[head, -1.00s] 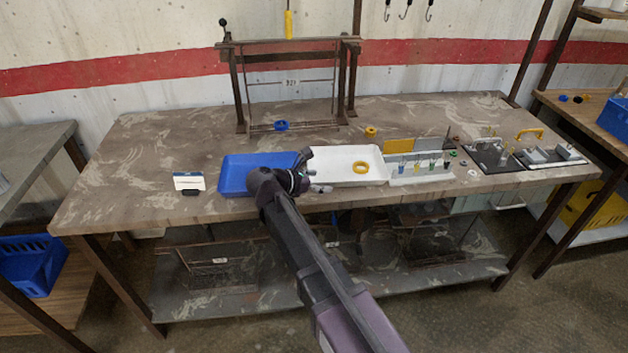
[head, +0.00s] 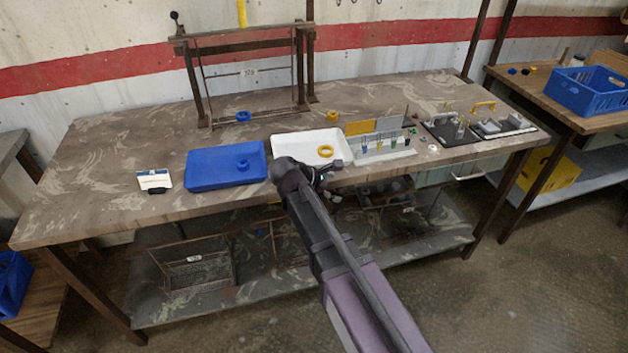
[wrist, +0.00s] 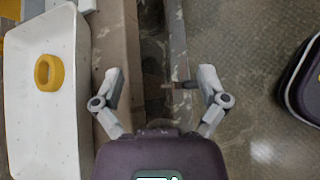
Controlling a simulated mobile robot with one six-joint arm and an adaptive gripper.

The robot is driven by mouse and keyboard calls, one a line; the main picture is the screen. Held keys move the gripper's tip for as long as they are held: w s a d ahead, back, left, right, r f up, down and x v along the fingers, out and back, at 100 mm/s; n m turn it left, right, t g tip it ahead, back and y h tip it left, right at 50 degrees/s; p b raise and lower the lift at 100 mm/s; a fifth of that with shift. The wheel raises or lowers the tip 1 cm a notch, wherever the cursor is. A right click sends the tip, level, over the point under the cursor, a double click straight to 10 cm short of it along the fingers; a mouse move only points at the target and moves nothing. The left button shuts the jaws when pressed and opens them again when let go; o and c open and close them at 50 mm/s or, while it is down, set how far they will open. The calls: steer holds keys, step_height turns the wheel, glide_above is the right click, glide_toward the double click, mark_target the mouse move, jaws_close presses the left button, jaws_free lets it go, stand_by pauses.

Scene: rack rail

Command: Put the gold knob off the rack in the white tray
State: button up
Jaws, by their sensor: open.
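A gold ring-shaped knob (head: 326,151) lies inside the white tray (head: 290,148), near its front right. The wrist view shows the knob (wrist: 49,72) lying in the tray (wrist: 40,130), at the left of the picture. A second, smaller gold piece (head: 333,114) is on the table behind the tray, right of the rack's foot. The rack (head: 249,92) stands at the table's back. My gripper (wrist: 160,78) is open and empty, right of the tray in the wrist view, beyond the table's edge.
A blue tray (head: 205,170) with a blue knob (head: 242,163) in it stands left of the white tray. Another blue knob (head: 243,117) sits under the rack. A small card stand (head: 154,181) is at the left. Upright yellow and grey panels (head: 372,127) stand right of the tray.

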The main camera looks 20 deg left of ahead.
steer(key=s+d+f+m+g+y, duration=0.2)
steer(key=s+d+m, duration=0.1)
steer(key=d+m, duration=0.4)
steer(key=s+d+f+m+g+y, duration=0.2)
steer(key=s+d+m, duration=0.2)
steer(key=d, duration=0.9)
steer(key=s+d+f+m+g+y, duration=0.2)
steer(key=s+d+m+g+y, duration=0.1)
steer(key=d+m, duration=0.7)
steer(key=shift+s+d+f+m, duration=0.35)
steer(key=shift+s+m, duration=0.05)
steer(key=shift+m, duration=0.1)
steer(key=shift+c, duration=0.2)
